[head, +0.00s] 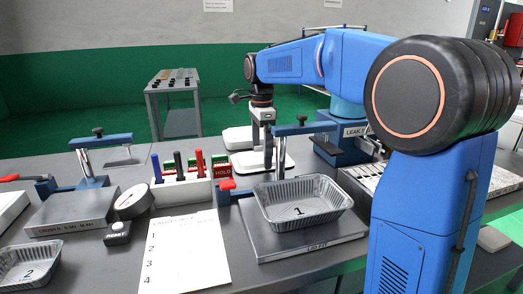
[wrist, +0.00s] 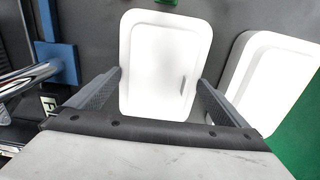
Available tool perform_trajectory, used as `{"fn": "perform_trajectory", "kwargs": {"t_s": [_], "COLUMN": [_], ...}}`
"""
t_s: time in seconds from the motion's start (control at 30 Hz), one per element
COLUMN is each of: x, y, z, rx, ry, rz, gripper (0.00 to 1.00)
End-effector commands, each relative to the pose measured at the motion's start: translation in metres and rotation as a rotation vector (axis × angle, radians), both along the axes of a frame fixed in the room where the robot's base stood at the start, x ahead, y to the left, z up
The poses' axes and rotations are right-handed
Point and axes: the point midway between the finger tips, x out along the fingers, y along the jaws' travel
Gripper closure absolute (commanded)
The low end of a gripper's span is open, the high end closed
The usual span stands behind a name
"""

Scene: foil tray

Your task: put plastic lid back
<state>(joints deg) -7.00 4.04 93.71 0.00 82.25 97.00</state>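My gripper (head: 272,162) points down over a white plastic lid (head: 246,165) at the far side of the bench. In the wrist view the lid (wrist: 160,50) lies between the two spread fingers of my gripper (wrist: 159,80), with the fingertips close to its left and right edges. The fingers look open; I cannot tell whether they touch it. A second white lid (head: 237,138) lies just behind, and at the right in the wrist view (wrist: 272,75). A foil tray marked 1 (head: 302,212) sits uncovered on a grey plate. A foil tray marked 2 (head: 28,270) stands at the front left.
A clamp with a blue arm (head: 303,128) stands between the tray and my gripper. A blue leak-test station (head: 345,145) is right of the lids. A marker rack (head: 183,190), a dial gauge (head: 133,202) and a paper list (head: 184,255) are at the left.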

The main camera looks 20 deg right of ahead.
Motion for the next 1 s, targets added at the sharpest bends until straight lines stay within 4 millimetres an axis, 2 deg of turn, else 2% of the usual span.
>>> {"fn": "perform_trajectory", "kwargs": {"t_s": [0.27, 0.37, 0.8, 1.0], "x": [0.000, 0.001, 0.001, 0.000], "y": [0.000, 0.000, 0.000, 0.000], "z": [0.008, 0.021, 0.100, 0.117], "rx": [0.000, 0.000, 0.000, 0.000], "ry": [-0.001, -0.003, -0.002, 0.000], "rz": [0.000, 0.000, 0.000, 0.000], "gripper": [0.02, 0.02, 0.02, 0.02]}}
